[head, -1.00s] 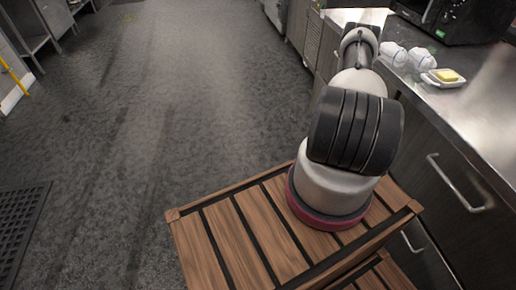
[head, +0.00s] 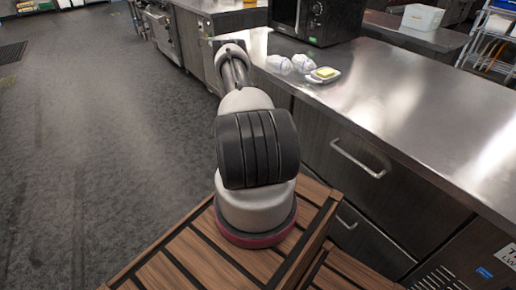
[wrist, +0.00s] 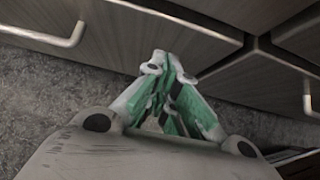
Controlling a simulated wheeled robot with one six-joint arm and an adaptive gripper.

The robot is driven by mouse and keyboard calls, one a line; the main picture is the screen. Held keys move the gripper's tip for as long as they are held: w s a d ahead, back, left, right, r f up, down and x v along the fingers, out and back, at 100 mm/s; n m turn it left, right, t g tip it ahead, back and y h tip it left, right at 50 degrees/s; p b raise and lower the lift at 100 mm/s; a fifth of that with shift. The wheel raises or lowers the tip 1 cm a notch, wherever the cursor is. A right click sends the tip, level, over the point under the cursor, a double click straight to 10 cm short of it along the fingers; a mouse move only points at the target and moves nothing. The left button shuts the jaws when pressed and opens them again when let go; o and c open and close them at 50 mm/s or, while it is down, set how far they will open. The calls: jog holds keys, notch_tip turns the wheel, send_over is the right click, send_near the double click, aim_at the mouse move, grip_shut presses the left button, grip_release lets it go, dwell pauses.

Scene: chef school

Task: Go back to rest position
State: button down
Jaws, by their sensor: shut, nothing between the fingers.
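My gripper (wrist: 172,70) shows in the wrist view with its green-padded fingers brought together and nothing between them. It points down past wooden-faced drawer fronts (wrist: 190,38), with grey floor (wrist: 40,85) below. In the head view my arm rises from its base on the slatted wooden platform and reaches away toward the counter's left end. The gripper itself is hidden there behind the arm.
A steel counter (head: 400,115) runs along the right. On it are a black microwave (head: 318,20), two white wrapped items (head: 290,64) and a dish (head: 325,75) with a yellow block. Drawer handles (head: 358,158) stick out from its front. Open floor (head: 110,130) lies left.

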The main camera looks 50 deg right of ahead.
jog(key=v, duration=0.7)
jog(key=shift+a, duration=0.35)
jog(key=s+a+r+m+g+y, duration=0.1)
jog(key=s+m+g, duration=0.1)
jog(key=s, duration=0.3)
jog(key=s+a+r+m+g, duration=0.1)
jog(key=s+r+m+g, duration=0.1)
jog(key=s, duration=0.3)
notch_tip(320, 180, up, 12)
jog(key=s+a+m+g+y, duration=0.1)
jog(key=s+a+m+y, duration=0.1)
jog(key=m, duration=0.3)
jog(key=s+a+r+m+t+y, duration=0.2)
jog(key=a+r+t, duration=0.2)
jog(key=a+r, duration=0.7)
jog(key=s+a+r+m+t+y, duration=0.1)
jog(key=s+a+r+m+t, duration=0.1)
jog(key=a+r, duration=0.9)
jog(key=s+a+r+m+t+y, duration=0.1)
jog(key=s+a+r+t, duration=0.3)
jog(key=a+r, duration=0.8)
notch_tip(320, 180, up, 7)
jog(key=shift+r+m+t+y, duration=0.1)
jog(key=shift+m+t+y, duration=0.3)
jog(key=shift+t+y, duration=0.45)
